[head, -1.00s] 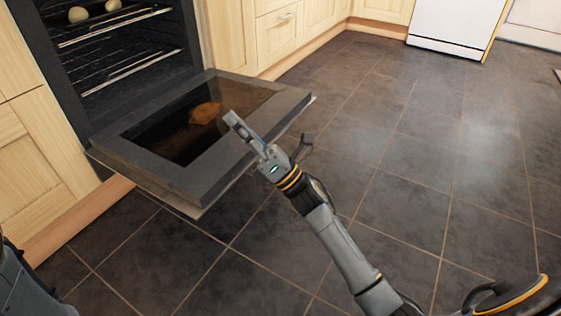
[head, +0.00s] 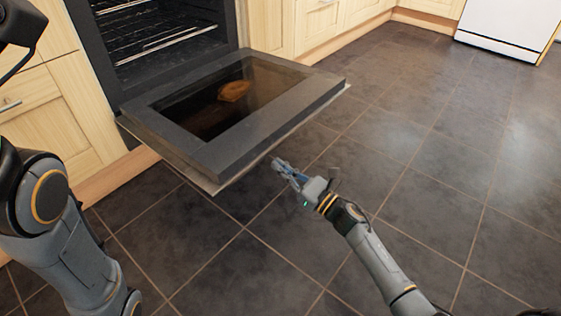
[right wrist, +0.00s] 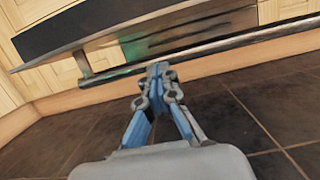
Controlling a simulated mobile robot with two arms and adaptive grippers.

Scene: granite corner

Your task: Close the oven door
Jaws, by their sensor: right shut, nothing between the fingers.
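The oven door (head: 265,116) hangs open, folded down to about level, with its dark glass facing up. My right gripper (head: 276,163) is shut and empty, just beyond the door's front edge and lower than its top face. In the right wrist view the shut fingertips (right wrist: 157,69) point toward a long bar (right wrist: 235,42), which looks like the door's handle, below the dark door (right wrist: 70,30). I cannot tell whether they touch it. My left arm shows at the left of the head view, but its gripper is out of the picture.
The oven cavity (head: 160,35) with wire racks is open behind the door. Pale wood cabinets (head: 50,115) stand on both sides of it. A white appliance (head: 508,25) is at the far right. The dark tiled floor (head: 420,140) is clear.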

